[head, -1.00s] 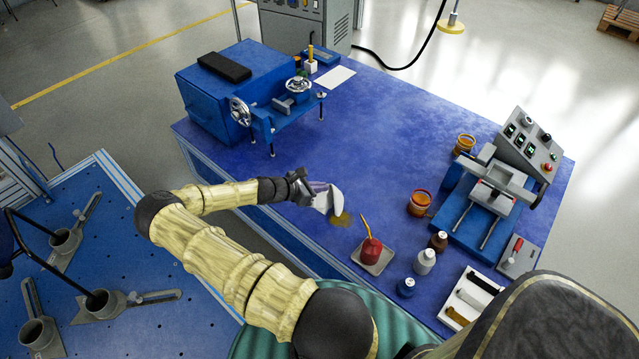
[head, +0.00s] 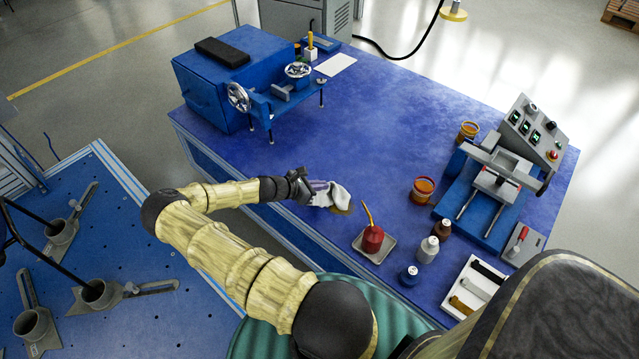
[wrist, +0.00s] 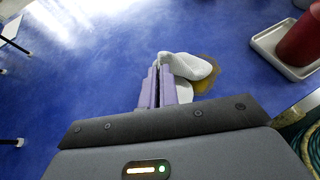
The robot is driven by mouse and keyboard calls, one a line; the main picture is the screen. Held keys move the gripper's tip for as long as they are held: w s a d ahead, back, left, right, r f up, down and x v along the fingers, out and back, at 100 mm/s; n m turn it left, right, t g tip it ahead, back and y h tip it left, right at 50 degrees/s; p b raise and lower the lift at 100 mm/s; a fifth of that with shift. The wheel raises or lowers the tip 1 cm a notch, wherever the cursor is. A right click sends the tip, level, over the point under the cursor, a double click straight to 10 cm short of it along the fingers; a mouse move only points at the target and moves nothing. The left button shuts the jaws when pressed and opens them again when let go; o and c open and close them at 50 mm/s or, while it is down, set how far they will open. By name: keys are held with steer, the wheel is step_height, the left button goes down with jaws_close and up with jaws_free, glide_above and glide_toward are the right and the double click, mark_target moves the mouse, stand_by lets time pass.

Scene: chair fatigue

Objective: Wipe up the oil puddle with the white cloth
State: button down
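The white cloth (head: 340,194) is bunched at the tip of my gripper (head: 318,192), low over the blue bench. In the wrist view the gripper's two purple fingers (wrist: 157,88) are close together, shut on the white cloth (wrist: 188,72), which sticks out ahead and to the right. The yellow-brown oil puddle (wrist: 207,80) shows beyond and to the right of the cloth. In the head view only part of the puddle (head: 343,209) shows; the cloth overlaps the rest. I cannot tell how firmly the cloth touches the bench.
A red oil can (head: 372,238) on a tray (head: 386,247) stands just right of the puddle. Bottles (head: 428,250), an orange tin (head: 422,190) and a blue machine (head: 480,195) are farther right. A blue vise fixture (head: 285,105) stands at the back left. The bench middle is clear.

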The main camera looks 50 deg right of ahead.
steer(key=shift+f+b, duration=0.75)
steer(key=shift+f, duration=0.8)
steer(key=shift+r, duration=0.1)
steer(key=c, duration=0.6)
jaws_free()
steer(key=shift+f+b, duration=0.95)
steer(key=shift+f, duration=0.7)
jaws_close()
